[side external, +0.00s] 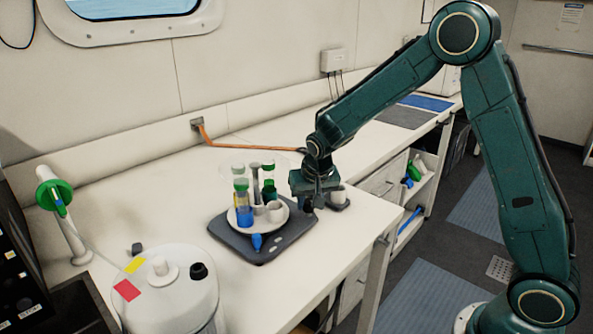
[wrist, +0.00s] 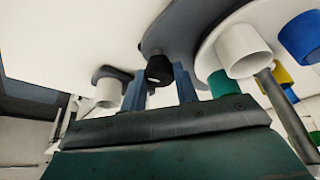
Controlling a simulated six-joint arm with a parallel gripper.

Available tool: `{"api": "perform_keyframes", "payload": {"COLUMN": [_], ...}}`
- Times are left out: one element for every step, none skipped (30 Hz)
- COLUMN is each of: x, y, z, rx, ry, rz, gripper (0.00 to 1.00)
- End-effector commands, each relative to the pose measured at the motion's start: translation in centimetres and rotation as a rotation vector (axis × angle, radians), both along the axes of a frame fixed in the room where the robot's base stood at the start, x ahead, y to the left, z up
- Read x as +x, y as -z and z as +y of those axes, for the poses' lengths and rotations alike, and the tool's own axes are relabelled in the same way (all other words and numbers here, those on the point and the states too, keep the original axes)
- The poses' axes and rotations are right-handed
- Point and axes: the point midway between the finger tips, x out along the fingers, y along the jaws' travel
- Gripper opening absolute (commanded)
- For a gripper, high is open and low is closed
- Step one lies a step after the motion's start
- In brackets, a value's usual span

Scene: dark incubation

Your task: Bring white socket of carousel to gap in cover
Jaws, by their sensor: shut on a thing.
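The carousel (side external: 284,222) is a white round plate on a dark grey base (side external: 235,236). It carries white sockets, a tube with blue and yellow parts (side external: 243,207), and green-topped pieces around a grey post (side external: 255,182). An empty-looking white socket (side external: 275,211) faces the front right; a white socket (wrist: 244,50) is also large in the wrist view. My gripper (side external: 312,203) points down at the base's right side. In the wrist view its fingers (wrist: 160,82) are closed on a black knob (wrist: 159,68). I cannot make out the cover's gap clearly.
A white cup (side external: 337,194) stands on a small dark pad right of my gripper. A white round container (side external: 168,290) with a black knob is at lower left, and a white stand with a green disc (side external: 55,195) is behind it.

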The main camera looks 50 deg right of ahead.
Motion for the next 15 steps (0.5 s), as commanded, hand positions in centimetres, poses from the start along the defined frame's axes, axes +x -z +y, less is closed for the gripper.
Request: {"api": "perform_keyframes", "payload": {"x": [0.13, 0.14, 0.15, 0.17, 0.16, 0.17, 0.17, 0.17, 0.17, 0.17, 0.17, 0.17, 0.17, 0.17, 0.18], "y": [-0.12, -0.13, -0.13, -0.13, -0.14, -0.14, -0.14, -0.15, -0.15, -0.15, -0.15, -0.15, -0.15, -0.16, -0.15], "z": [0.0, -0.01, 0.0, 0.0, 0.0, 0.01, 0.01, 0.0, 0.0, 0.0, 0.0, 0.0, 0.0, 0.0, -0.01], "rx": [-0.001, -0.001, -0.001, 0.0, 0.0, -0.001, 0.0, 0.0, -0.001, 0.0, -0.001, -0.001, -0.001, -0.001, -0.001], "ry": [0.016, 0.023, 0.033, 0.039, 0.043, 0.048, 0.05, 0.052, 0.053, 0.053, 0.053, 0.053, 0.053, 0.053, 0.053], "rz": [-0.004, -0.004, -0.005, -0.006, -0.006, -0.006, -0.005, -0.006, -0.006, -0.005, -0.006, -0.006, -0.006, -0.006, -0.006], "gripper": [0.07, 0.07, 0.07, 0.07, 0.07, 0.07, 0.07, 0.07, 0.07, 0.07, 0.07, 0.07, 0.07, 0.07, 0.07]}}
